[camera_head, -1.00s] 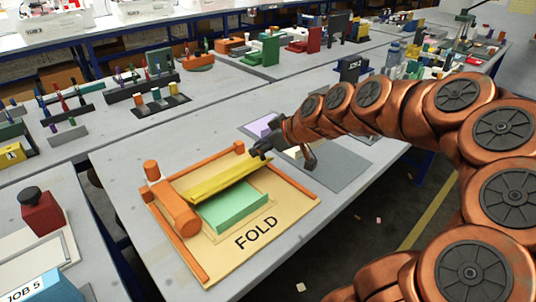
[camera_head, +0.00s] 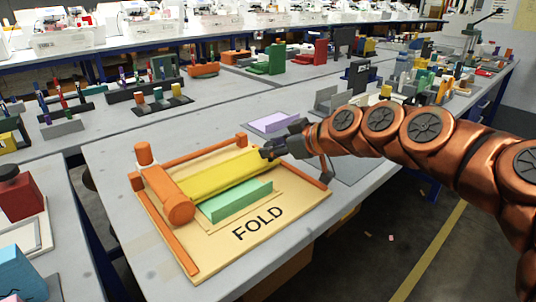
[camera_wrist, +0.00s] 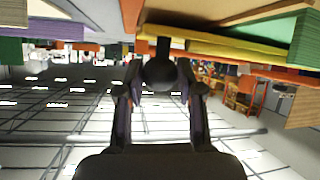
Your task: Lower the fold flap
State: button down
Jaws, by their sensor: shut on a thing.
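The yellow fold flap (camera_head: 225,174) stretches from the orange hinge cylinder (camera_head: 181,209) toward my gripper, on the tan board marked FOLD (camera_head: 240,248). Its broad face shows, and it covers the back of a green block or sheet (camera_head: 237,200), whose front strip stays visible. I cannot tell whether they touch. My gripper (camera_head: 272,151) is at the flap's right end. In the wrist view, my gripper (camera_wrist: 160,97) is shut on a dark round knob (camera_wrist: 160,73) next to the yellow flap edge (camera_wrist: 215,44). The exact finger contact is partly hidden in the head view.
Orange bars (camera_head: 210,149) edge the board. A lilac block (camera_head: 272,122) lies on a grey mat behind my gripper. A red stamp-like block (camera_head: 20,195) stands at left. Bare table lies left of the board.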

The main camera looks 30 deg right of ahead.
jog(key=shift+s+a+f+b, duration=0.1)
jog(key=shift+s+f+b, duration=0.15)
jog(key=shift+f+b, duration=0.5)
jog(key=c, duration=1.1)
grip_release()
jog(key=shift+c, duration=0.2)
jog(key=o, duration=0.4)
jog(key=shift+r, duration=0.2)
jog(key=shift+r, duration=0.1)
notch_tip(320, 180, up, 9)
jog(key=shift+f, duration=0.2)
jog(key=shift+r, duration=0.65)
